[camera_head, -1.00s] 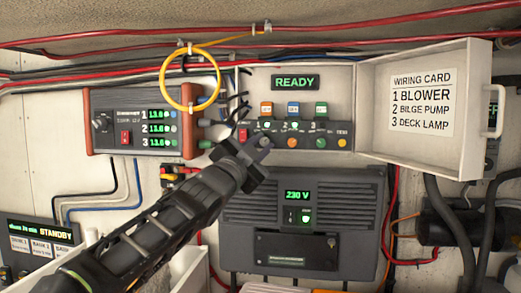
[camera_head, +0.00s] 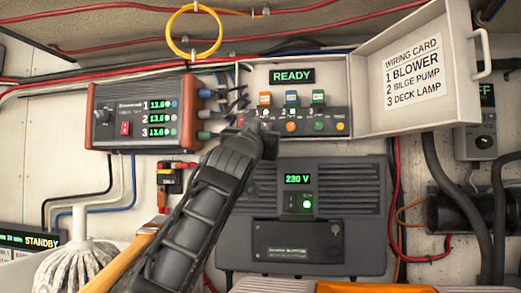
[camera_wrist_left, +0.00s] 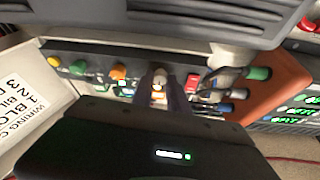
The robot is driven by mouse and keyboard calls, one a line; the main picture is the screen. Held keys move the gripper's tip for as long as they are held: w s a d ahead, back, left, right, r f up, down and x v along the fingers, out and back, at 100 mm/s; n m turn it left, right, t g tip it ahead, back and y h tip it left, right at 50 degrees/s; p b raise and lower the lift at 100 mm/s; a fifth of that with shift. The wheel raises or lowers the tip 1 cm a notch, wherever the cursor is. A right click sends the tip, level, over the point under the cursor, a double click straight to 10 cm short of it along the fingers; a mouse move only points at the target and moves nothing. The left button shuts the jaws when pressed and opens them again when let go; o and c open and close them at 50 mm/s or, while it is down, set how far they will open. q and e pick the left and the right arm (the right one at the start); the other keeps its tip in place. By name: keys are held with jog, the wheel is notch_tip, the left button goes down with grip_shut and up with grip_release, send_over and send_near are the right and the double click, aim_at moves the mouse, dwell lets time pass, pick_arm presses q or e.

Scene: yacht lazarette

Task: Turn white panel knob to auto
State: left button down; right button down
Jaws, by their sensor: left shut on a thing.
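My right gripper is not in view.
The open white door (camera_head: 415,105) with the wiring card stands between the READY box and the white panel. Coloured terminals (camera_head: 319,126) sit right of my gripper. A grey 230 V unit (camera_head: 345,185) is below. A mop (camera_head: 78,250) stands at lower left.

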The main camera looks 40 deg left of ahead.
pick_arm(q)
jog(key=shift+w+f+n+y, duration=0.1)
jog(key=shift+n+y, duration=0.3)
jog(key=shift+n, duration=0.5)
jog(key=shift+g+b, duration=0.3)
jog(key=c, duration=1.3)
grip_release()
jog(key=b+v, duration=0.6)
jog(key=v, duration=0.1)
jog(key=shift+s+d, duration=0.2)
jog(key=shift+s, duration=0.15)
